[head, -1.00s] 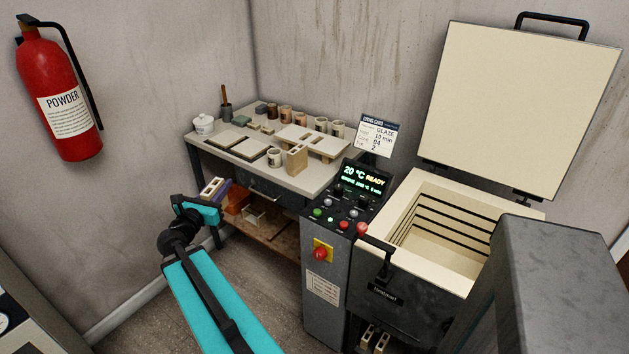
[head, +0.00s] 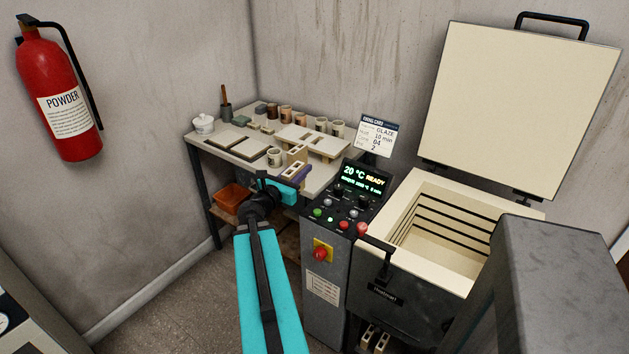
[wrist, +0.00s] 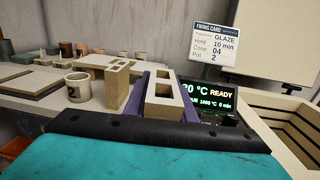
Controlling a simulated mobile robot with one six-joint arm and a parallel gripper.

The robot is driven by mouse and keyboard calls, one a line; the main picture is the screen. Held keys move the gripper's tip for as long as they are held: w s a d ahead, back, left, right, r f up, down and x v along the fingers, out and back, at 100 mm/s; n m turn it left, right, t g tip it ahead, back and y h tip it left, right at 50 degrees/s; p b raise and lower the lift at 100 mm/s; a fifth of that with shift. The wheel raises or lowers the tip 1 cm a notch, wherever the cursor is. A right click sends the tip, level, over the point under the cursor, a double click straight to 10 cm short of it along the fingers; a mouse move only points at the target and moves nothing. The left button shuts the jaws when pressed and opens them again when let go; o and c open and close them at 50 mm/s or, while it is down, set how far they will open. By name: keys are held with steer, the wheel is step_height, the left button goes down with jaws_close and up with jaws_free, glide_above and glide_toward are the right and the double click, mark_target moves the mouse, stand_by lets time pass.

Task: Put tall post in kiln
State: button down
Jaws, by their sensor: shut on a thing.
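My gripper (head: 287,184) is shut on a cream post with two square holes in its end (wrist: 164,92). In the head view the held post (head: 292,171) shows in front of the worktable's right part. Its lower part is hidden in the wrist view, so its full length cannot be told. A similar post (wrist: 118,85) stands on the table just left of the held one in the wrist view. The kiln (head: 408,212) is at the right with its lid (head: 520,105) raised. Its chamber (head: 445,240) looks empty where visible.
The worktable (head: 320,181) carries cups, flat slabs and a numbered mug (wrist: 77,87). The control box (head: 352,190) stands between the table and kiln, reading 20 °C READY. A firing card (head: 375,137) is above it. An orange bin (head: 233,198) sits below the table.

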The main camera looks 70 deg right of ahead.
steer(key=s+d+m+g, duration=0.1)
steer(key=s+d, duration=0.4)
steer(key=s, duration=0.9)
steer(key=shift+s+d+r+m+g+y, duration=0.25)
steer(key=shift+m+g+y, duration=0.15)
steer(key=shift+g, duration=0.4)
steer(key=shift+w, duration=0.15)
steer(key=w+d+f+p, duration=0.1)
steer(key=w+d+p, duration=0.2)
steer(key=w+d, duration=0.6)
steer(key=shift+w+f, duration=0.15)
steer(key=shift+w, duration=0.8)
steer(key=shift+w+d+f+p, duration=0.15)
steer(key=shift+w+f+p, duration=0.1)
steer(key=shift+f, duration=0.3)
steer(key=shift+w+d+f+p, duration=0.15)
steer(key=shift+w+f+p, duration=0.05)
steer(key=shift+f, duration=0.35)
steer(key=shift+w+d+f+p, duration=0.15)
steer(key=shift+w+f+p, duration=0.1)
steer(key=shift+f, duration=0.3)
steer(key=shift+f, duration=0.25)
